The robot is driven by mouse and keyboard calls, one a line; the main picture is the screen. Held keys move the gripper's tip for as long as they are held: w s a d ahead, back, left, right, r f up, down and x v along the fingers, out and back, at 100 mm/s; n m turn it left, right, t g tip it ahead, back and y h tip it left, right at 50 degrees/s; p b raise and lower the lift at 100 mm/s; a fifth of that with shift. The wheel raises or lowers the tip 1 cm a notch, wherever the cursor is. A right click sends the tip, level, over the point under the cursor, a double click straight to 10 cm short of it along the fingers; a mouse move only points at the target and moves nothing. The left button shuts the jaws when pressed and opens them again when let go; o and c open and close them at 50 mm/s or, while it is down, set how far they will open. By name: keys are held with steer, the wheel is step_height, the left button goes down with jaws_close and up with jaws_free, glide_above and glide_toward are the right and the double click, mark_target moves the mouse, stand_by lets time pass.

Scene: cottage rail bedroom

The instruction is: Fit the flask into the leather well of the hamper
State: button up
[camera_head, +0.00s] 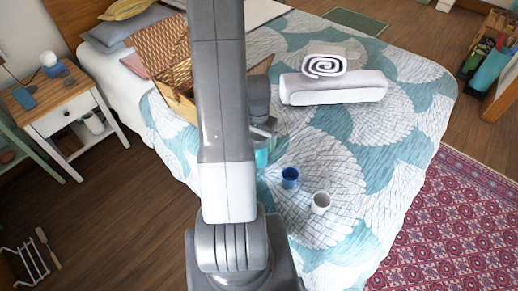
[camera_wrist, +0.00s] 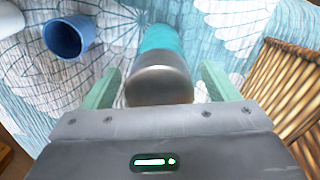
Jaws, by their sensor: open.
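The flask (camera_wrist: 160,75) is teal with a grey metal end. In the wrist view it lies between the two pale green fingers of my gripper (camera_wrist: 160,88), with a gap on each side. My gripper is open and not closed on it. In the head view a teal part of the flask (camera_head: 261,158) shows just right of my arm, below the gripper (camera_head: 265,127). The wicker hamper (camera_head: 179,104) sits on the bed behind my arm, which hides much of it. Its woven side (camera_wrist: 288,88) is at the right in the wrist view. The leather well is not visible.
The blue cup (camera_wrist: 68,37) also shows in the wrist view. Rolled white towels (camera_head: 333,86) lie farther back. A nightstand (camera_head: 60,110) is at left.

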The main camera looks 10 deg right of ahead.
steer(key=c, duration=1.8)
